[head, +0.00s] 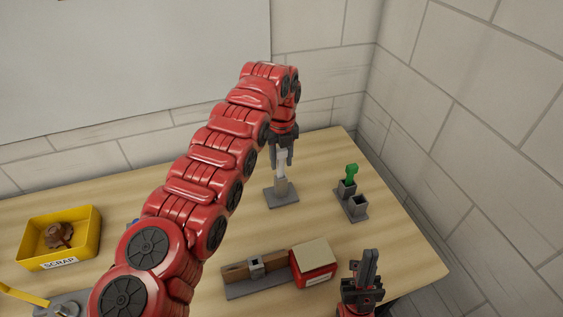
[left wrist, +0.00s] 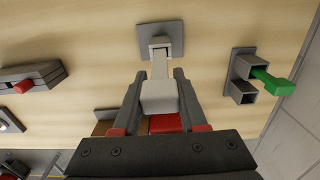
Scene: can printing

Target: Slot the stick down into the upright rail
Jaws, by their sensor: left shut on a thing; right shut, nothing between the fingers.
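The pale grey stick (head: 282,158) hangs upright in my left gripper (head: 282,148), whose fingers are shut on its thicker upper block. The stick also shows in the left wrist view (left wrist: 160,96), between the fingers (left wrist: 160,88). The upright rail (head: 281,189) is a short grey post on a square base plate, directly below the gripper; it shows in the left wrist view too (left wrist: 160,47). The stick's lower end meets the rail's top; I cannot tell how deep it sits inside. My right gripper (head: 367,264) is shut and empty at the table's front right.
A green stick (head: 351,172) stands in one of two grey sockets (head: 359,206) right of the rail. A red box with a tan top (head: 314,263) and a wooden block fixture (head: 240,272) lie in front. A yellow scrap bin (head: 83,248) is at left.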

